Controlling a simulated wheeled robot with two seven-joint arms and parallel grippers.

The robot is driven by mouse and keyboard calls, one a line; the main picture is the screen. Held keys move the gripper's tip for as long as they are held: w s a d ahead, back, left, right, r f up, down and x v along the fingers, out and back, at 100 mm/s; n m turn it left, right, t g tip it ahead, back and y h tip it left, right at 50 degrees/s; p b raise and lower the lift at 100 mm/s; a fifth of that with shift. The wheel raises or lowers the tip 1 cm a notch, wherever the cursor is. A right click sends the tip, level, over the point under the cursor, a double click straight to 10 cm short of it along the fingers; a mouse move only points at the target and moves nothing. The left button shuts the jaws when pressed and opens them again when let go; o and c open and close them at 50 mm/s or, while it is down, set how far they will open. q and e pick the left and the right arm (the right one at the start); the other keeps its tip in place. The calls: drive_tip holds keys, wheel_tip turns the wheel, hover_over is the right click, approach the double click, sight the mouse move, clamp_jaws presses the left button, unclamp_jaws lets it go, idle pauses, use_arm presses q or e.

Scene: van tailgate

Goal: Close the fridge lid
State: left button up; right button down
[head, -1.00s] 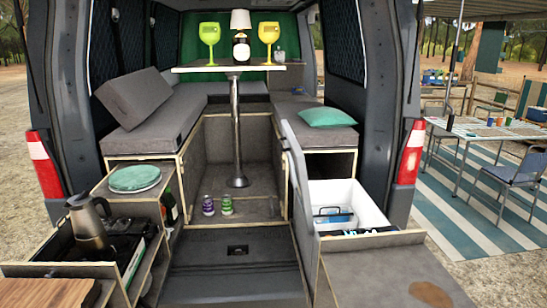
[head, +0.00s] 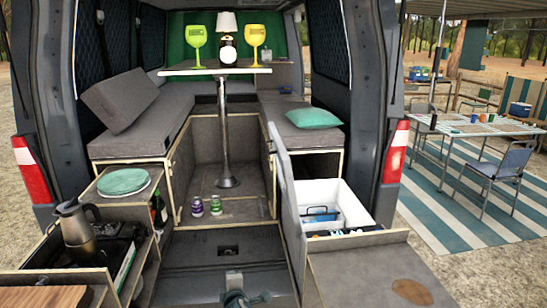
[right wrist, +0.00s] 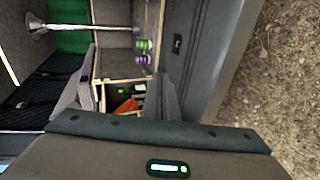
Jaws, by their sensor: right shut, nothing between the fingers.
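The fridge (head: 322,193) stands at the right of the van's rear opening, with its white inside showing. Its grey lid (head: 283,195) is open and stands upright along the left side of the box. A blue-handled item (head: 321,215) sits inside. My right gripper (head: 236,290) shows at the bottom centre, in front of the van floor and apart from the lid, left of it. It is shut and holds nothing. The right wrist view shows a dark grey body with a green light (right wrist: 167,168) in the foreground. My left gripper is not in view.
A grey counter (head: 365,275) lies in front of the fridge. At the left a kettle (head: 75,228) and a green plate (head: 123,181) stand on the drawer unit. Two cans (head: 206,206) stand on the van floor. A table leg (head: 224,140) rises behind them.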

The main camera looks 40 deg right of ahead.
drive_tip(key=d+r+h, duration=0.2)
drive_tip(key=d+r, duration=0.1)
drive_tip(key=r, duration=0.8)
drive_tip(key=s+d+r+h+p, duration=0.1)
drive_tip(key=d+r, duration=0.3)
drive_tip(key=r, duration=0.8)
drive_tip(key=d+r+m+h, duration=0.1)
drive_tip(key=d+r+h, duration=0.2)
drive_tip(key=r, duration=0.9)
drive_tip(key=shift+s+d+t+h, duration=0.15)
drive_tip(key=shift+s+t+h, duration=0.05)
drive_tip(key=shift+t+h, duration=0.25)
